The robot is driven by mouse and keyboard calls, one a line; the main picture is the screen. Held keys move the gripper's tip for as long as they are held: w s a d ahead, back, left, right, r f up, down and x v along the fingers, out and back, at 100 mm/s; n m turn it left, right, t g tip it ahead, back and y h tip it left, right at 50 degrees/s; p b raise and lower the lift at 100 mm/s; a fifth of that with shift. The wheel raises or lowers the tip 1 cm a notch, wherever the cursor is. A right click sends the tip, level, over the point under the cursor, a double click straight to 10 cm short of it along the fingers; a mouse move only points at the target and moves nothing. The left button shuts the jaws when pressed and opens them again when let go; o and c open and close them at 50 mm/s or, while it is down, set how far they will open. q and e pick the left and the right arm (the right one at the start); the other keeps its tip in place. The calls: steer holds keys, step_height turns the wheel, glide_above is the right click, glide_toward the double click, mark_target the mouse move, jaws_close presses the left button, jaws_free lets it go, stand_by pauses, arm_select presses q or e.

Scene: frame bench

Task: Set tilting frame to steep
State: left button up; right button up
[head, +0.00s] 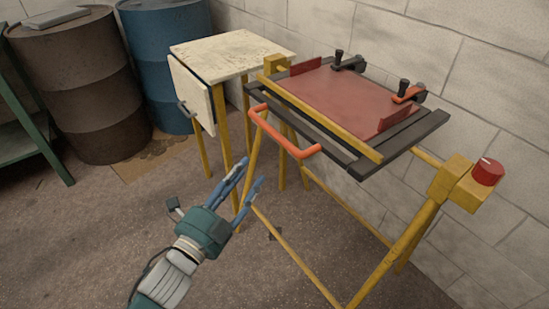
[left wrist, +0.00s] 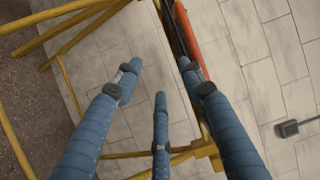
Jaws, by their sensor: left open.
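The tilting frame (head: 345,100) has a red panel, dark side bars and a yellow strip, and rests at a shallow angle on a yellow stand (head: 400,245). An orange-red handle (head: 283,134) sticks out from its near left edge. A red knob (head: 488,171) sits on a yellow block at the stand's right. My left gripper (head: 251,172) is open and empty, below and left of the handle. In the left wrist view its blue fingers (left wrist: 158,78) are spread, and an orange-red bar (left wrist: 203,45) lies by the right finger, not between the fingers. My right gripper is not in view.
A side table (head: 225,50) with a pale top and hanging flap stands left of the frame. Brown (head: 80,85) and blue (head: 168,60) barrels and a green shelf (head: 25,140) are farther left. A block wall is close behind the frame. The floor in front is clear.

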arm_select(q)
steer(key=m+h, duration=0.2)
glide_toward(276, 136)
steer(key=w+f, duration=0.1)
steer(key=shift+t, duration=0.3)
steer(key=x, duration=1)
steer(key=shift+w+d+f, duration=0.1)
steer(key=shift+w+f, duration=0.1)
steer(key=shift+f, duration=0.05)
steer(key=shift+c, duration=0.2)
jaws_close()
